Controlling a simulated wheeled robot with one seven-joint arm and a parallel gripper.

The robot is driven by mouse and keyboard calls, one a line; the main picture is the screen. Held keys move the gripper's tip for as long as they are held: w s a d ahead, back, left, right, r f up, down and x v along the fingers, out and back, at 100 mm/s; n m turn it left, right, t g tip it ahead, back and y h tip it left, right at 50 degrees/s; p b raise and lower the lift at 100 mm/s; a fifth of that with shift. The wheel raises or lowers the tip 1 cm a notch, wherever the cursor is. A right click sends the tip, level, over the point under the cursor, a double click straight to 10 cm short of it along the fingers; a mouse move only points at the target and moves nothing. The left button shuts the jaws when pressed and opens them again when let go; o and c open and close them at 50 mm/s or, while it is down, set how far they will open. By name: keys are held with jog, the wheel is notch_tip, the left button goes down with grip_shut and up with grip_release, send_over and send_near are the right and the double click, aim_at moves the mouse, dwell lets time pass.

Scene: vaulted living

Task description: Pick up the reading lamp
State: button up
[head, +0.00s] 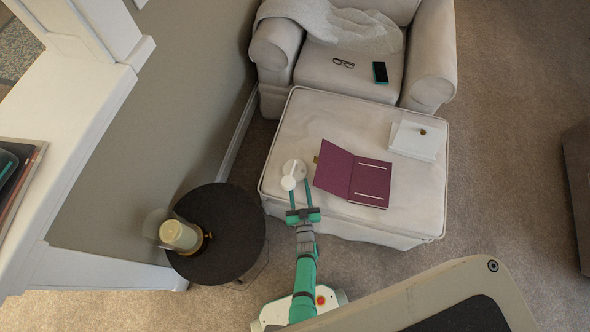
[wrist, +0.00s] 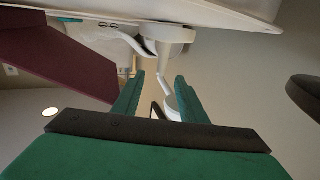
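The reading lamp (head: 296,167) is small and white, with a round base and a round head. It stands on the left part of the cream ottoman (head: 335,112). It also shows in the wrist view (wrist: 167,34), where its thin stem runs down between my fingers. My gripper (head: 299,186) is at the ottoman's near edge, close to the lamp. In the wrist view my gripper (wrist: 158,88) has its two green fingers apart, one on each side of the stem. I cannot tell whether a finger touches the lamp.
An open maroon book (head: 352,175) lies just right of the lamp. A white box-like item (head: 415,140) lies farther right. A black round side table (head: 235,225) with a candle jar (head: 178,235) stands left of my arm. An armchair (head: 345,72) is behind the ottoman.

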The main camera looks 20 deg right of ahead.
send_over(296, 175)
dwell(0.6)
jog(key=shift+c, duration=0.4)
grip_shut()
jog(key=shift+r, duration=0.1)
dwell(0.8)
